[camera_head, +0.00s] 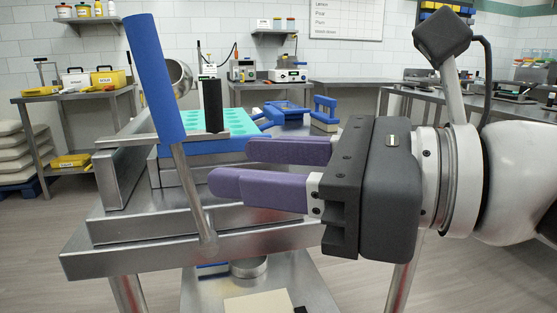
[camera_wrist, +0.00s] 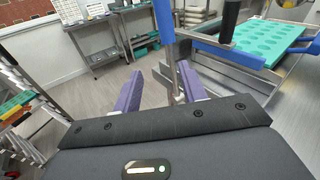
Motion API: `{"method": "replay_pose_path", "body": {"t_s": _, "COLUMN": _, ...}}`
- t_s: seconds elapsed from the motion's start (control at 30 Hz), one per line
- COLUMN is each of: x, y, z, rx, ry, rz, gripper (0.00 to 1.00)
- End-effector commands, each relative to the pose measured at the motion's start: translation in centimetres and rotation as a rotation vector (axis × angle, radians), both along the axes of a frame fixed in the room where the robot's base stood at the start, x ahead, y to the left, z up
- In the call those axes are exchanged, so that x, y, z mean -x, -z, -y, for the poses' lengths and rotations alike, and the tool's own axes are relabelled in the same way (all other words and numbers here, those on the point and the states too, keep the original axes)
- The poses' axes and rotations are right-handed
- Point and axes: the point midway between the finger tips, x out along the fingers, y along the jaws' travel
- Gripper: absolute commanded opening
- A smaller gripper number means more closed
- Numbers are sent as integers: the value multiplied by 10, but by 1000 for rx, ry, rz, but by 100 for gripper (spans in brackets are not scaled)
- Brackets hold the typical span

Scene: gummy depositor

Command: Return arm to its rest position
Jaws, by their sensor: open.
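My gripper (camera_head: 272,170) is open, with two purple fingers apart and nothing held between them. In the head view it points left, in front of the metal depositor frame (camera_head: 130,262). A lever with a blue grip (camera_head: 155,80) rises from the frame, left of the fingertips and tilted to the left. I cannot tell whether that finger touches the lever.
A teal mold tray (camera_head: 230,122) sits on the machine behind the gripper and also shows in the wrist view (camera_wrist: 262,40). A black handle (camera_head: 213,105) stands upright by it. Side tables (camera_head: 75,95) line the walls. Open floor (camera_head: 40,240) lies at left.

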Motion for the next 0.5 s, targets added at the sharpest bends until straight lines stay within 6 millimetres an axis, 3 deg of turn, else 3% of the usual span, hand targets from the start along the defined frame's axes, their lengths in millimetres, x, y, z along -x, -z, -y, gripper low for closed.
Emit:
{"method": "replay_pose_path", "body": {"t_s": 0.27, "x": -23, "y": 53, "z": 6, "rx": 251, "ry": 52, "rz": 173, "gripper": 42}}
{"method": "replay_pose_path", "body": {"t_s": 0.5, "x": -48, "y": 131, "z": 27, "rx": 650, "ry": 35, "rz": 416, "gripper": 42}}
